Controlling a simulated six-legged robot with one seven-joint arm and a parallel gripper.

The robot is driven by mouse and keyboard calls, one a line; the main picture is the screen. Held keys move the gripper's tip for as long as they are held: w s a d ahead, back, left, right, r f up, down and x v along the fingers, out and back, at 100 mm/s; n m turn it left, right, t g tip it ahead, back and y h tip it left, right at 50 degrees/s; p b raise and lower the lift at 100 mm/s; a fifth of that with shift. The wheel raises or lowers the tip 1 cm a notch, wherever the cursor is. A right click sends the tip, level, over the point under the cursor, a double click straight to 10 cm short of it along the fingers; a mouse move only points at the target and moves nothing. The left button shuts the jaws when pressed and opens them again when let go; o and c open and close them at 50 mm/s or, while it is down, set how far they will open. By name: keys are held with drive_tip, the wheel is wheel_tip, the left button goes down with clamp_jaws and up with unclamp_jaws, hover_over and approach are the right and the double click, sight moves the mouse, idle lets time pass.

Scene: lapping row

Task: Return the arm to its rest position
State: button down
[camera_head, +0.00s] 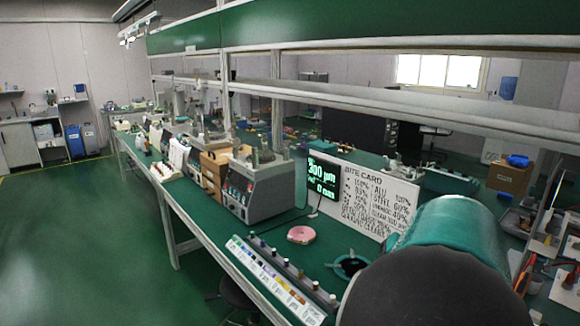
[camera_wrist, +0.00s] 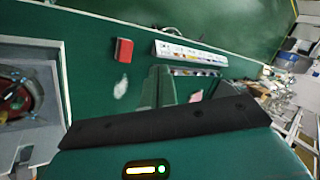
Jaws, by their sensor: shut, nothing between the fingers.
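My gripper (camera_wrist: 162,84) shows in the wrist view as teal fingers closed together beyond a black bar, with nothing between them. It is over the green bench (camera_wrist: 95,70), apart from the things on it. In the head view the teal and dark rounded part of my arm fills the lower right and hides the bench behind it. My gripper is not visible in that view.
A red block (camera_wrist: 123,50) lies near the gripper. Green floor at left is open.

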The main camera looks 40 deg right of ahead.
drive_tip(key=w+a+r+n+g, duration=0.1)
drive_tip(key=w+a+n, duration=0.3)
drive_tip(key=a, duration=0.6)
drive_tip(key=w+a+r+n+g, duration=0.1)
drive_tip(key=w+a+n, duration=0.1)
drive_tip(key=w+a, duration=0.6)
drive_tip(key=s+a+n+t+h, duration=0.1)
drive_tip(key=s+a+n, duration=0.1)
drive_tip(key=a, duration=0.8)
drive_tip(key=s+a+f+n+h, duration=0.1)
drive_tip(key=a+n, duration=0.3)
drive_tip(key=a, duration=0.6)
drive_tip(key=shift+s+a+f+n+t, duration=0.15)
drive_tip(key=shift+s+n+t, duration=0.25)
drive_tip(key=shift+s, duration=0.15)
